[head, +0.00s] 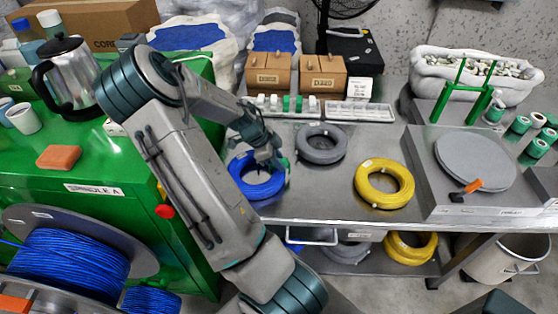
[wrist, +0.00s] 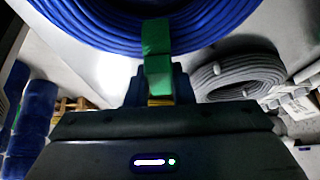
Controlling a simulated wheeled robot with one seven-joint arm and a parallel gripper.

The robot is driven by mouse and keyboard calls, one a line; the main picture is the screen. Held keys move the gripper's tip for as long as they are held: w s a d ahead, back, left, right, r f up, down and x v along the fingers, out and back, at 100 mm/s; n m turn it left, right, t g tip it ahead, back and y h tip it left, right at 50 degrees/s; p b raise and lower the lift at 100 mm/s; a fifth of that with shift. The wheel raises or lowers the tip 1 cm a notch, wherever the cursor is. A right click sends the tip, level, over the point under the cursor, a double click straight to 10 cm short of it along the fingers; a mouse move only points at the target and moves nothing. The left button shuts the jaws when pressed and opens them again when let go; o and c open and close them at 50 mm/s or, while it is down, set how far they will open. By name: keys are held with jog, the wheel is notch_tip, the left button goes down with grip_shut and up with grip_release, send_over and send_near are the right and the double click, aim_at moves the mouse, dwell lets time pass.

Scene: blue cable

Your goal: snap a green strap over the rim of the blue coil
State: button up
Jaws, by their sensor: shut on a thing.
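The blue coil (head: 258,190) lies on the grey metal bench, at its left end by the green cabinet. My gripper (head: 276,158) is at the coil's far right side and is shut on a green strap (wrist: 157,65). A little of the green shows beside my fingers in the head view. In the wrist view the strap stands up from the jaws and overlaps the rim of the blue coil (wrist: 95,30). I cannot tell whether it is snapped around the rim or only against it. My arm and fingers hide part of the coil in the head view.
A grey coil (head: 320,152) lies close to the right of the blue one, and a yellow coil (head: 384,194) is farther right. A white tray (head: 258,113) with green and white pieces stands behind. A turntable (head: 475,163) is at the right. Bare bench lies between the coils.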

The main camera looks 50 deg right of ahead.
jog(key=shift+f, duration=0.25)
jog(key=shift+f+b, duration=0.15)
jog(key=shift+b, duration=0.15)
jog(key=shift+r+p, duration=0.5)
jog(key=shift+r, duration=0.15)
jog(key=shift+f+b, duration=0.3)
jog(key=shift+f, duration=0.1)
dwell(1.0)
